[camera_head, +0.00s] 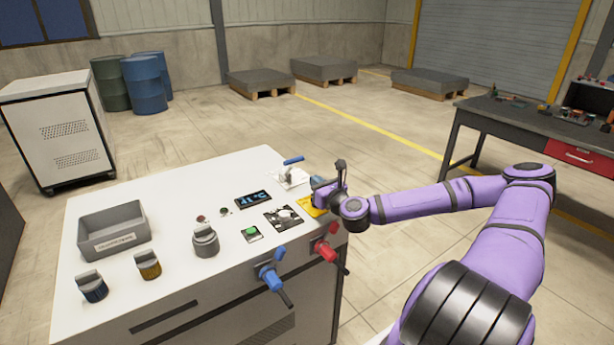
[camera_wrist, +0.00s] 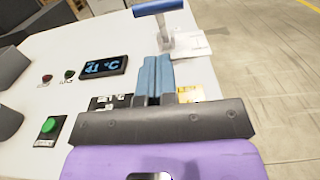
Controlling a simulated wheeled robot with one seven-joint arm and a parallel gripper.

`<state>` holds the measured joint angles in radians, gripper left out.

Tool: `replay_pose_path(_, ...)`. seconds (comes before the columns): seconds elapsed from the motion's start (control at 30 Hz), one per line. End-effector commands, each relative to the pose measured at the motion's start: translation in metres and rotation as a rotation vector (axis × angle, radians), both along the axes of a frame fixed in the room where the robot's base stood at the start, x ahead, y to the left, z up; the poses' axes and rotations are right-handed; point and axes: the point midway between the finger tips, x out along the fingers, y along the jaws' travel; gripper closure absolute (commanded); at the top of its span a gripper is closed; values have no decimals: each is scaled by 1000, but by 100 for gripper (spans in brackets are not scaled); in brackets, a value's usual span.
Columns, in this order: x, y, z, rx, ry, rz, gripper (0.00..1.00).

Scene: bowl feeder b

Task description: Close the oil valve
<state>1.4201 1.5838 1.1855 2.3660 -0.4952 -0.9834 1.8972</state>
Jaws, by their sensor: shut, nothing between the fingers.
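A lever with a blue crossbar handle (camera_head: 293,160) stands upright on a pale plate at the far right corner of the white machine top; it also shows in the wrist view (camera_wrist: 158,7). A blue-handled valve (camera_head: 270,278) and a red-handled valve (camera_head: 326,250) stick out of the machine's front side. I cannot read which is the oil valve. My gripper (camera_head: 316,184) is over the right edge of the top, beside the yellow label (camera_head: 309,205). In the wrist view its blue fingers (camera_wrist: 156,70) are together and empty, apart from the lever.
The machine top (camera_head: 180,190) carries a grey bin (camera_head: 112,230), a temperature display (camera_head: 253,199), a green button (camera_head: 251,232) and several knobs. A workbench (camera_head: 520,117) stands at right. Floor is open behind the machine.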

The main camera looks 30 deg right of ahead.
Motion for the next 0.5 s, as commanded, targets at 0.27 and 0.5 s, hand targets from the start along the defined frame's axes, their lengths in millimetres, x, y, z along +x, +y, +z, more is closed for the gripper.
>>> replay_pose_path(0.27, 44, 3, 1, -3, -1, 3, 100)
replay_pose_path(0.5, 79, 4, 2, -2, 0, 2, 100)
